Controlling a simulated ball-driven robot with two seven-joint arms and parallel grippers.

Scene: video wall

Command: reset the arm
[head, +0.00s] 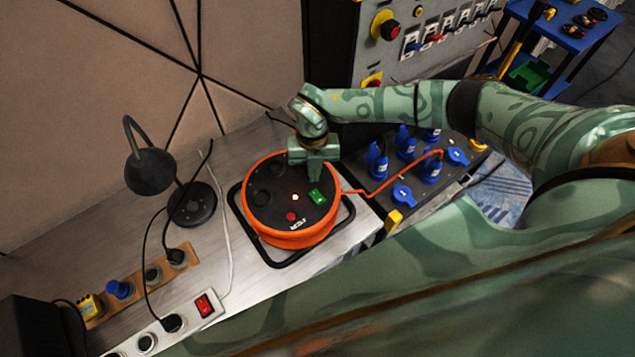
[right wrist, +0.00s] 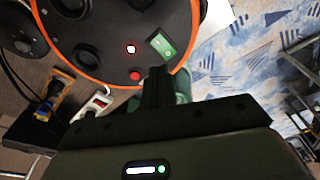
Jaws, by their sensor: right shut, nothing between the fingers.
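My right arm (head: 420,100) is patterned green and reaches in from the right in the head view. Its gripper (head: 316,178) points down over the top of an orange cable reel (head: 290,238), close to the green switch (head: 316,197). The gripper is shut with nothing in it. In the right wrist view the closed fingers (right wrist: 158,85) show in front of the reel's black top (right wrist: 110,30), below the green switch (right wrist: 161,44) and a red button (right wrist: 135,75). I cannot tell whether the fingertips touch the reel. My left gripper is not in view.
The reel stands on a metal bench (head: 225,270) with a black lamp (head: 150,170) and a power strip (head: 205,303) on the left. Blue plugs (head: 377,163) stand in a dark socket panel to the right. A control panel (head: 415,35) stands behind my arm.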

